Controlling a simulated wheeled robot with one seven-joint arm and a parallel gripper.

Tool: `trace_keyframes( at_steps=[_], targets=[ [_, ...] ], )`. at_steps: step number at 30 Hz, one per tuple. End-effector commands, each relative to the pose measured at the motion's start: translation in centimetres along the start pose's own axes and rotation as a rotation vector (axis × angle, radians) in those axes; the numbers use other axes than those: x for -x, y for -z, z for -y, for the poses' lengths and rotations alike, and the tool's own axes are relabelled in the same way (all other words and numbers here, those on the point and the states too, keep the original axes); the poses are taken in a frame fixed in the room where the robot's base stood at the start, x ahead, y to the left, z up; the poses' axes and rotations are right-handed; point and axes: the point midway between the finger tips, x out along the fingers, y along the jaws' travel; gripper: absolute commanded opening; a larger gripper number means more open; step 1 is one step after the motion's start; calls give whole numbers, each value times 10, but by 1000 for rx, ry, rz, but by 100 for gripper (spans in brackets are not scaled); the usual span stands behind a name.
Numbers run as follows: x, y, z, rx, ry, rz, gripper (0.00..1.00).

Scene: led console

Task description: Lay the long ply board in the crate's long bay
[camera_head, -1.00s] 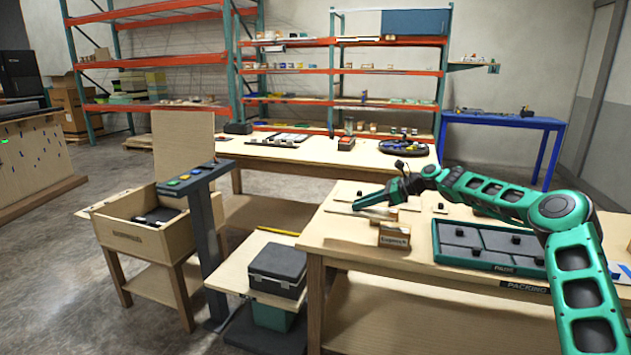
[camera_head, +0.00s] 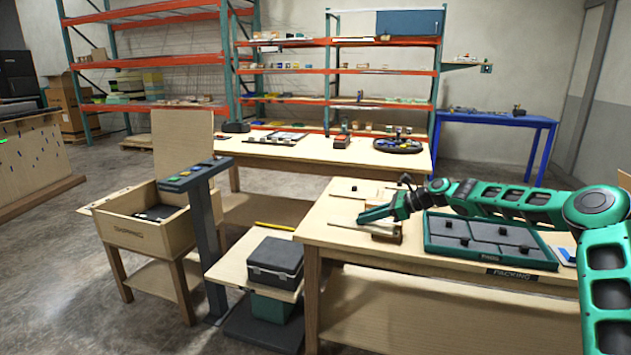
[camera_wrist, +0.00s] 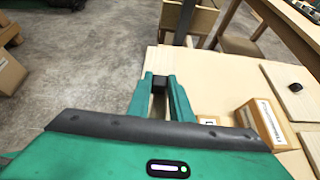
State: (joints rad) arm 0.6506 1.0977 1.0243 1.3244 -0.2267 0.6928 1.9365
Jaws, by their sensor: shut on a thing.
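My gripper (camera_head: 372,215) is low over the near left part of the packing table, shut on a black knob (camera_wrist: 160,82). A narrow pale strip, apparently the long ply board (camera_head: 348,228), shows under the fingers in the head view; most of it is hidden. In the wrist view the two green fingers close on the knob near the table edge. An open wooden crate (camera_head: 130,233) with dark items inside stands at the left on a low stand. A green tray with grey compartments and black knobs (camera_head: 430,243) sits right of my gripper.
A small labelled carton (camera_wrist: 262,122) stands close right of my fingers in the wrist view. A pale board with a black knob (camera_wrist: 278,78) lies beyond it. A dark post with coloured buttons (camera_head: 203,230) and a black case (camera_head: 275,260) stand between crate and table.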

Motion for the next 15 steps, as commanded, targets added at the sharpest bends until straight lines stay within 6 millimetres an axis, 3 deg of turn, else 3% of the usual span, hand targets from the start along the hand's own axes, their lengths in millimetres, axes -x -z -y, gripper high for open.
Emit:
trace_keyframes(
  at_steps=[8,15],
  targets=[
    [30,60,-49,-36,57,-2,0],
    [60,124,-102,-73,122,-2,0]
  ],
)
